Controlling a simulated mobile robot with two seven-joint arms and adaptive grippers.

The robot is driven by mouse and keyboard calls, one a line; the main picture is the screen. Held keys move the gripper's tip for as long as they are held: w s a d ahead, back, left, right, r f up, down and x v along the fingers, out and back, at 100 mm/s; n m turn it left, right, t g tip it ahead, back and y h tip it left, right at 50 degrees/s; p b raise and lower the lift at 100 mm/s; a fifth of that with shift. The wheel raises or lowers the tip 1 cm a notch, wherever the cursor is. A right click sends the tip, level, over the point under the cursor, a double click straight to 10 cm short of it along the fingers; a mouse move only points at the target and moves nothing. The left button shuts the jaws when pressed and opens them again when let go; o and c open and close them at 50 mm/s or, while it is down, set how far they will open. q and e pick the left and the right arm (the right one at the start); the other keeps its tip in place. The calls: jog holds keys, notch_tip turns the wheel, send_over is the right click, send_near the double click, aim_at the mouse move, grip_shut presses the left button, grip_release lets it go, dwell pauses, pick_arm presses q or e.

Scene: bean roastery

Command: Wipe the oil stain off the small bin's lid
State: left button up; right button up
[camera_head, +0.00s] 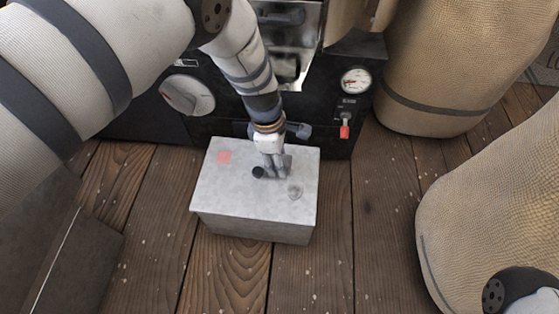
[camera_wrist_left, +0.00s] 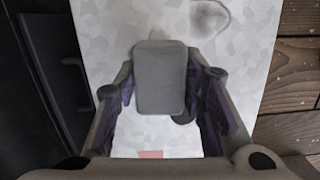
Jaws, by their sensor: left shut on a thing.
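The small bin (camera_head: 256,229) is a grey box on the plank floor, its pale speckled lid (camera_head: 238,193) shut on top. A dark, smudgy ring-shaped stain (camera_head: 295,191) is on the lid's right part; it also shows at the top of the wrist view (camera_wrist_left: 209,17). My left gripper (camera_head: 272,170) points down over the lid's middle, left of the stain. It is shut on a grey rounded block (camera_wrist_left: 160,77), held between both fingers. I cannot tell whether the block touches the lid. My right gripper is not in view.
A pinkish-red square (camera_head: 224,157) marks the lid's back left. Burlap sacks (camera_head: 432,70) fill the right side. Plank floor (camera_head: 385,200) is clear right of the bin.

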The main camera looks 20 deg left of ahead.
pick_arm(q)
notch_tip(320, 180, up, 4)
jog(key=shift+f+p, duration=0.15)
jog(key=shift+p, duration=0.6)
jog(key=shift+d+f, duration=0.1)
jog(key=shift+w, duration=0.1)
